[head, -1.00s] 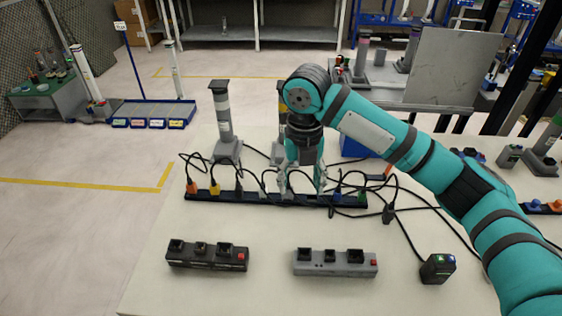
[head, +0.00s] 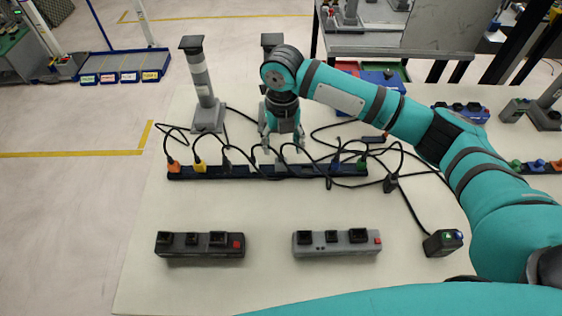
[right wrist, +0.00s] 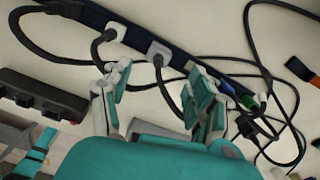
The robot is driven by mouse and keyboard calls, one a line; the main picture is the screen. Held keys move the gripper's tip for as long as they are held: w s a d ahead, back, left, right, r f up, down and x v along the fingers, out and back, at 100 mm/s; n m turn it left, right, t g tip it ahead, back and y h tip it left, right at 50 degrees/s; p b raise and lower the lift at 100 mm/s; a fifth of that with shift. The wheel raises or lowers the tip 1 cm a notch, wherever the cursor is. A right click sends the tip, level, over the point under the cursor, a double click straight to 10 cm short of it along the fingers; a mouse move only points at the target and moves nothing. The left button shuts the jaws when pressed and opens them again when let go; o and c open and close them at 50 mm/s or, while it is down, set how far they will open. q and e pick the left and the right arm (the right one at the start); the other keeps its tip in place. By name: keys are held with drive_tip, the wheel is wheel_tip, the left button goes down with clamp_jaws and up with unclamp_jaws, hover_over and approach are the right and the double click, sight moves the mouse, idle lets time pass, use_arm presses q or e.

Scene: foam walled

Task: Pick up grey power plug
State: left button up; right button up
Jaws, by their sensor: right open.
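The grey power plug (right wrist: 158,52) sits upright in a dark blue holder strip (right wrist: 205,62) in the right wrist view, with its black cable looping out. A paler, whitish plug (right wrist: 118,74) sits to its left in the same strip. My right gripper (right wrist: 155,98) is open and empty, its two fingers apart just in front of the strip. In the head view my right gripper (head: 282,150) points down over the middle of the strip (head: 310,171) and partly hides the plugs there. My left gripper is not in view.
Orange (head: 173,166), yellow (head: 200,166), blue (head: 335,167) and green (head: 361,166) plugs share the strip. Loose black cables lie around it. A black power strip (head: 200,246) and a grey one (head: 336,243) lie in front. A striped post (head: 202,85) stands behind.

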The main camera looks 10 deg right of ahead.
sight(281, 156)
wheel_tip(281, 156, down, 2)
drive_tip(key=shift+f, duration=0.2)
wheel_tip(281, 156, down, 4)
drive_tip(key=shift+a+f+p, duration=0.1)
drive_tip(key=shift+f+p, duration=0.1)
drive_tip(key=shift+p, duration=0.5)
drive_tip(key=shift+f, duration=0.35)
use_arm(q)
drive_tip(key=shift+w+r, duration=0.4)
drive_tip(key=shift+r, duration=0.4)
use_arm(e)
drive_tip(key=c, duration=1.2)
